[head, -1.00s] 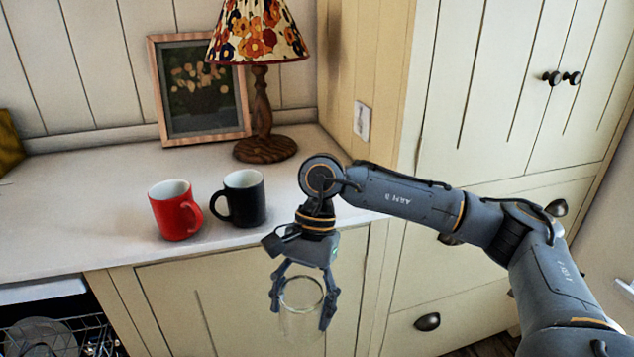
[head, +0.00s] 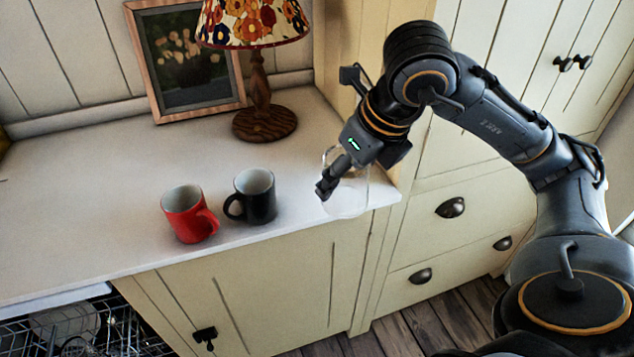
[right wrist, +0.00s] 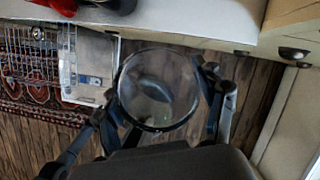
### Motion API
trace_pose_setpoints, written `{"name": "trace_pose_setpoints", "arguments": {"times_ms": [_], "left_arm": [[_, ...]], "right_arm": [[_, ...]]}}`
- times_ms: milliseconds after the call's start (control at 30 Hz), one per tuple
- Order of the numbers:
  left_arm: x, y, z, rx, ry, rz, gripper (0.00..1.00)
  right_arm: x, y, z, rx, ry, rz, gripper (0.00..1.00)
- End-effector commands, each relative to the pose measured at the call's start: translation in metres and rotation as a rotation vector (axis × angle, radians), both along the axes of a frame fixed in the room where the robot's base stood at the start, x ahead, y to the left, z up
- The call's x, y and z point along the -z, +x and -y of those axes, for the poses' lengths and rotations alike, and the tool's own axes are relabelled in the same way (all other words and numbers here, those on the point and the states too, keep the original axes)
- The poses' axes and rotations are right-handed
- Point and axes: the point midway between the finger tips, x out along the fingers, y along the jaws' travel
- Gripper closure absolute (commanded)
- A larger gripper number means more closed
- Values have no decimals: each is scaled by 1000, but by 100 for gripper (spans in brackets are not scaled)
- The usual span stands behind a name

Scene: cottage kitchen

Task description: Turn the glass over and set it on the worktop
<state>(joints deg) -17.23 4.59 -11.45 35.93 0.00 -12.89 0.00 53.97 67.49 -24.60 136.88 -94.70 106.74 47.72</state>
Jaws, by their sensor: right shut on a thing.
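The clear glass (head: 347,200) is held by my right gripper (head: 333,184). In the head view the glass overlaps the front right corner of the worktop (head: 110,225). Whether it touches the worktop, and which end is its mouth, I cannot tell. In the right wrist view the glass (right wrist: 158,88) sits between the two fingers of the right gripper (right wrist: 163,108), with the floor showing through and around it. The fingers and wrist hide part of the glass in the head view. My left gripper is not in view.
A black mug (head: 256,198) and a red mug (head: 188,214) stand left of the glass. A lamp (head: 262,121) and a framed picture (head: 187,65) stand behind. A tall cupboard (head: 480,140) bounds the right. An open dishwasher rack (head: 115,325) is below left. The worktop's left is clear.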

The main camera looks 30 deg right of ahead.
Motion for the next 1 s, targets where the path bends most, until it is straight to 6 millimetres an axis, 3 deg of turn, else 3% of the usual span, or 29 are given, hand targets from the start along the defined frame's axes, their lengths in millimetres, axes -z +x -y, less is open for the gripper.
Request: {"name": "trace_pose_setpoints", "arguments": {"times_ms": [167, 367, 600, 1000], "left_arm": [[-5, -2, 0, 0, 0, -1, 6], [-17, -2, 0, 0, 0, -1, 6], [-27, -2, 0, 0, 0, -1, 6], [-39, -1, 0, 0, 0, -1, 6]], "right_arm": [[9, 22, 9, 28, 2, -5, 72], [29, 70, 24, 26, 4, -5, 72], [70, 110, 37, 23, 3, -5, 72], [109, 131, 45, 20, 0, -7, 72]]}}
